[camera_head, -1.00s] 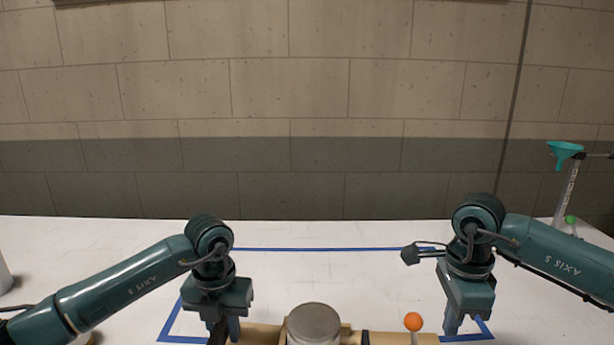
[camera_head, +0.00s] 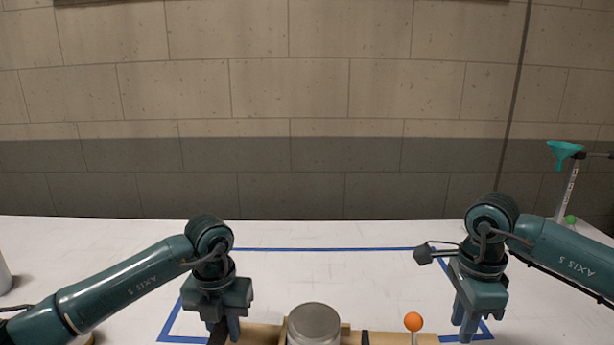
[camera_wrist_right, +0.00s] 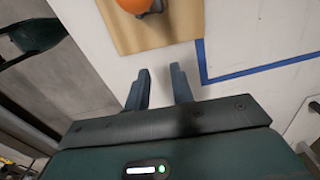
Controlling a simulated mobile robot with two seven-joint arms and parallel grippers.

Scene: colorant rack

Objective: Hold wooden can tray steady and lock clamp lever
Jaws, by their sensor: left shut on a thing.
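The wooden can tray (camera_head: 262,334) lies at the bottom edge of the head view, its front cut off. A metal can (camera_head: 314,322) stands in it. The clamp lever's orange ball knob (camera_head: 413,321) stands up on a short stalk near the tray's right end. My left gripper (camera_head: 223,331) is shut on the tray's left end. My right gripper (camera_head: 466,325) is empty, to the right of the knob and apart from the tray. In the right wrist view its fingers (camera_wrist_right: 160,88) are open, with the tray's wooden end (camera_wrist_right: 150,35) and the orange knob (camera_wrist_right: 134,5) beyond them.
Blue tape (camera_head: 330,249) marks a rectangle on the white table (camera_head: 370,231) around the tray. A teal funnel on a stand (camera_head: 566,151) and a green-capped bottle (camera_head: 570,221) are at the far right. A grey cylinder (camera_head: 3,275) stands at the left edge. The table behind the tray is clear.

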